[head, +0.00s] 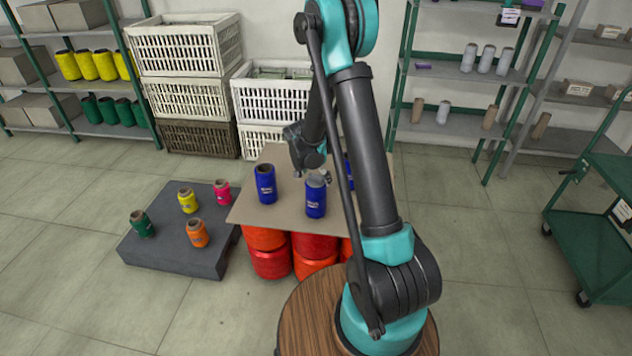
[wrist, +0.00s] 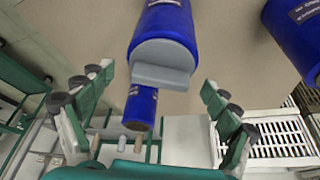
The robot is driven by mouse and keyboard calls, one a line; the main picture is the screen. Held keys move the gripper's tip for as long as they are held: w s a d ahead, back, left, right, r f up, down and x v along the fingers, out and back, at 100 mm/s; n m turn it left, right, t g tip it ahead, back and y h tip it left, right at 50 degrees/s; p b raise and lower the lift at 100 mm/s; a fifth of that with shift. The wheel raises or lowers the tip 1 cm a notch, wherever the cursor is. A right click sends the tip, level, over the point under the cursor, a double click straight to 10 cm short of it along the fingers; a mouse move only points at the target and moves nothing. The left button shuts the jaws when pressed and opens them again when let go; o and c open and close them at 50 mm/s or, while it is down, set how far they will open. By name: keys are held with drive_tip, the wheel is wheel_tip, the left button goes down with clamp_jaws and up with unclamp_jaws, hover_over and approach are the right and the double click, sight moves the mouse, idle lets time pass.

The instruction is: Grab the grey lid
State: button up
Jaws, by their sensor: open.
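The grey lid (wrist: 162,62) sits on the end of a blue spool (wrist: 163,25) in the wrist view, with a raised bar across it. In the head view the lid (head: 316,179) shows small on top of the middle blue spool (head: 316,202), which stands upright on a cardboard sheet (head: 245,212). My gripper (wrist: 157,82) is open and empty, its two fingers spread to the left and right of the lid and apart from it. In the head view the end of my arm hangs just above that spool, and the fingers are hard to make out.
A blue spool (head: 266,185) stands left on the cardboard; another (head: 348,172) is partly hidden by my arm. Red spools (head: 271,263) support the cardboard. A grey platform (head: 170,245) with coloured spools stands left. White crates (head: 190,48) and shelves stand behind.

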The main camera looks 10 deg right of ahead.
drive_tip(key=shift+f, duration=0.1)
drive_tip(key=c, duration=0.9)
